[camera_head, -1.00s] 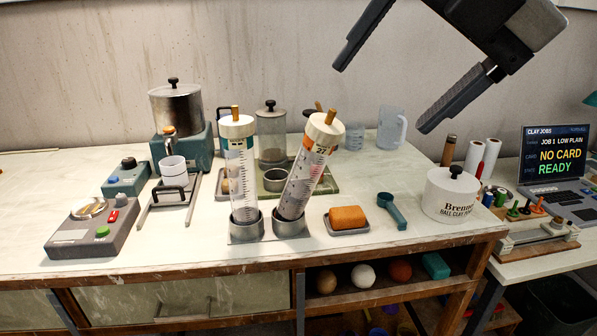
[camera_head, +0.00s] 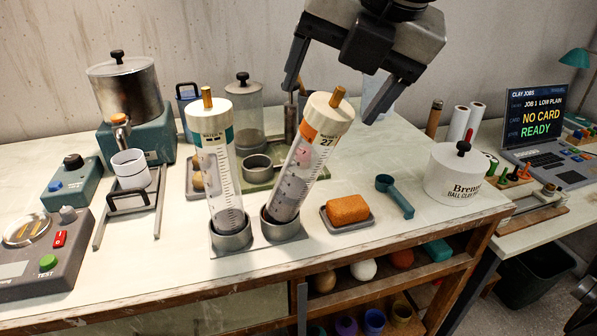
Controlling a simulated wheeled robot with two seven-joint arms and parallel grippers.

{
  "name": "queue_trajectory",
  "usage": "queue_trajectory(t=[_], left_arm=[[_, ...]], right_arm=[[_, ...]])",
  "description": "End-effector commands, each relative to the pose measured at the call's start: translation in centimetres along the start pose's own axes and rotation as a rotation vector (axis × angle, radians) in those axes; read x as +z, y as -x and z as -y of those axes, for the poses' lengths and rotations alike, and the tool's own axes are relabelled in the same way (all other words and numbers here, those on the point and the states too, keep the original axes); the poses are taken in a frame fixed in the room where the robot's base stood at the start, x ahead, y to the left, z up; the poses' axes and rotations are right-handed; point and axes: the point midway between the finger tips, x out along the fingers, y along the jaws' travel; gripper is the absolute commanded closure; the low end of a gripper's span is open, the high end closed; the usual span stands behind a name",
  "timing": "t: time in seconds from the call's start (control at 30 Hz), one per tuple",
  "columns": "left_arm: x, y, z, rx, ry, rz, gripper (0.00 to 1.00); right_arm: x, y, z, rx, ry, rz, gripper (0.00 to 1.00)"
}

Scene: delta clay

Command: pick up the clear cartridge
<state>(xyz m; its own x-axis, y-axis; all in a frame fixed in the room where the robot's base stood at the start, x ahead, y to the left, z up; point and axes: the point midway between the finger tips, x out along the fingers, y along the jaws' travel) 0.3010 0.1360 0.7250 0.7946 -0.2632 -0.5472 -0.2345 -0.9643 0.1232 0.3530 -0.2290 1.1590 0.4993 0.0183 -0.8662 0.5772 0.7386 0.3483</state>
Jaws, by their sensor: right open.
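Two clear cartridges with white caps and tan pegs stand in metal cups on the table. The left clear cartridge (camera_head: 224,182) has a teal band and leans slightly. The right clear cartridge (camera_head: 294,183) has an orange band marked 27 and tilts to the right in its cup (camera_head: 282,227). My right gripper (camera_head: 327,105) is open, fingers pointing down, above and behind the right cartridge's cap. It appears empty and apart from the cartridge; the exact depth gap cannot be told. My left gripper is not in view.
An orange sponge (camera_head: 347,208) on a tray, a teal scoop (camera_head: 394,196) and a white lidded pot (camera_head: 456,174) are to the right. A steel pot machine (camera_head: 130,100) and a scale (camera_head: 38,250) stand left. A laptop (camera_head: 545,125) reads READY.

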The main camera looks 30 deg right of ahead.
Motion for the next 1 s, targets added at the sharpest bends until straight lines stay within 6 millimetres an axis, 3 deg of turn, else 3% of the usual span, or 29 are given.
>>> queue_trajectory(t=[0.2, 0.5, 0.77, 0.8, 1.0], left_arm=[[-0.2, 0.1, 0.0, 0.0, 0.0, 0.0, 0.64], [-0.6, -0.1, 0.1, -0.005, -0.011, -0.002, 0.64], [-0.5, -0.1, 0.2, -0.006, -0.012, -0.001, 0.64], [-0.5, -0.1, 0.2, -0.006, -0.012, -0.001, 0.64], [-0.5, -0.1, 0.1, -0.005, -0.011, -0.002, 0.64]], right_arm=[[0.0, -1.5, 0.2, 0.0, 0.0, -0.004, 0.24], [0.2, -5.5, 0.7, 0.0, 0.001, -0.003, 0.24], [0.2, -6.0, 0.7, 0.002, 0.001, -0.001, 0.24], [0.2, -6.0, 0.7, 0.002, 0.001, -0.001, 0.27], [0.2, -5.9, 0.7, 0.002, 0.001, -0.001, 0.82]])
